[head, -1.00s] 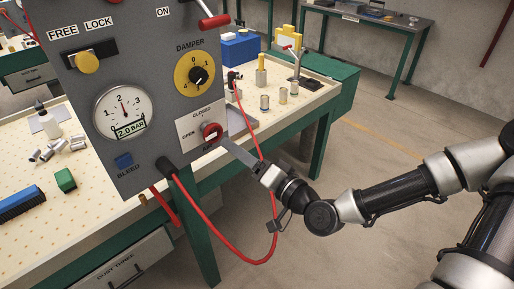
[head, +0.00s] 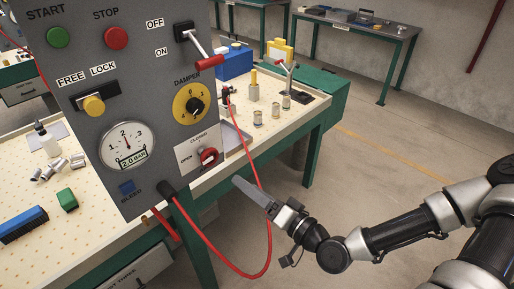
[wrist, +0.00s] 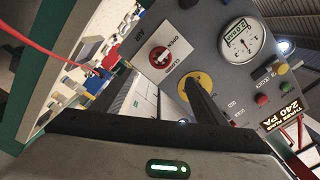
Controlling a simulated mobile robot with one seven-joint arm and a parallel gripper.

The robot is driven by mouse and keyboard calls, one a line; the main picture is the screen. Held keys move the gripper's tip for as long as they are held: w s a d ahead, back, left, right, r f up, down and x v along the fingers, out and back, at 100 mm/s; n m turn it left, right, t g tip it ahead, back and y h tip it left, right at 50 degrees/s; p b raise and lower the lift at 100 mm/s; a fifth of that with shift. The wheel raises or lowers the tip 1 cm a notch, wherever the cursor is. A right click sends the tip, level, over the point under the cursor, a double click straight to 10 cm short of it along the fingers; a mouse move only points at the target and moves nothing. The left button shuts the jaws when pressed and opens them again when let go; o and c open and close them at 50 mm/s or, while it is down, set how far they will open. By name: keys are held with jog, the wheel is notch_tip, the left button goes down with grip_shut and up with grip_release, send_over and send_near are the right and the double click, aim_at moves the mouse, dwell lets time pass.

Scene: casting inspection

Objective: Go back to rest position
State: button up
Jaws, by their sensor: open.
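My gripper (head: 242,184) is open and empty in the head view. It hangs in front of the bench, below and to the right of the red valve knob (head: 208,157), with a clear gap between them. In the wrist view a dark finger (wrist: 205,106) points toward the grey control panel (wrist: 222,75), where the red knob (wrist: 160,57) also shows apart from the finger. My arm runs off to the right in the head view.
The control panel (head: 160,75) stands close on the left, with a lever, damper dial and gauge. A red hose (head: 224,262) loops down and passes near my gripper. A pegboard bench (head: 105,215) lies behind. Open floor (head: 375,170) is on the right.

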jog(key=d+f+n+g+h, duration=0.5)
jog(key=d+f+g+h, duration=0.15)
jog(key=f, duration=0.45)
jog(key=w+d+r+h, duration=0.2)
jog(key=d+r+h, duration=0.6)
jog(key=d+r, duration=0.55)
jog(key=s+d+r+m, duration=0.1)
jog(key=s+r+m, duration=0.15)
jog(key=r, duration=0.45)
jog(key=s+r+m, duration=0.1)
jog(key=s+r, duration=0.3)
jog(key=r, duration=0.3)
jog(key=s+a+r, duration=0.2)
jog(key=s+r, duration=0.1)
jog(key=s, duration=0.6)
jog(key=shift+s+r+y+p, duration=0.25)
jog(key=shift+s+y+p, duration=0.05)
jog(key=shift+y, duration=0.15)
